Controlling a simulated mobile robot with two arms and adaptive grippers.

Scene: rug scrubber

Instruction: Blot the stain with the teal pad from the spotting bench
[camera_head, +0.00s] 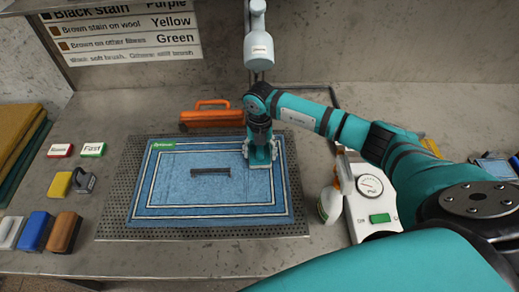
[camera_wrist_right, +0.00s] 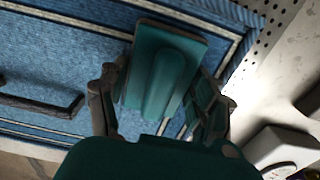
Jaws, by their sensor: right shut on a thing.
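The teal pad (camera_head: 263,160) is in my right gripper (camera_head: 260,146), over the right part of the blue rug (camera_head: 215,158). In the right wrist view the fingers (camera_wrist_right: 160,105) close on the ridge of the teal pad (camera_wrist_right: 190,48). I cannot tell if the pad touches the rug. A dark bar shape (camera_head: 211,171) lies left of the pad on the rug; it also shows in the wrist view (camera_wrist_right: 40,106). I cannot tell whether this is the stain; no other clear stain shows. My left gripper is out of view.
The rug lies on a perforated plate (camera_head: 115,215). An orange tool (camera_head: 212,117) lies behind it. A white device with a dial (camera_head: 372,205) and a spray bottle (camera_head: 331,203) stand at right. Brushes (camera_head: 35,232) and a yellow block (camera_head: 60,184) are at left.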

